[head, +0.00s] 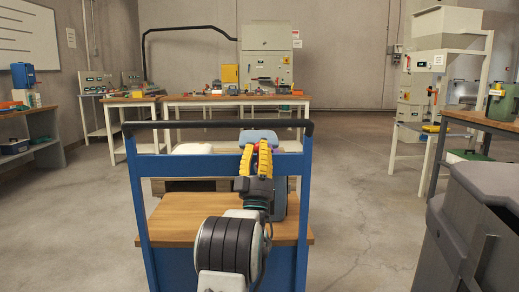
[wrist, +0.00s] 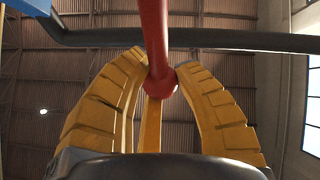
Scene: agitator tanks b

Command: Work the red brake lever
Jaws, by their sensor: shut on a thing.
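The red brake lever (wrist: 155,30) comes down from the top of the wrist view as a straight red rod ending in a round red knob (wrist: 162,83). My gripper (wrist: 160,65) has yellow ribbed fingers closed around the knob, one on each side and one behind it. In the head view my gripper (head: 256,150) is at the blue trolley, with a small bit of red between its fingers. A blue part (head: 259,136) shows just beyond the fingertips. The lever's base and pivot are hidden behind my gripper in the head view.
The blue trolley (head: 146,215) with a black handle bar (head: 190,124) and wooden deck (head: 175,218) stands directly ahead. Workbenches (head: 235,99) line the back. A grey bin (head: 470,225) is close on the right.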

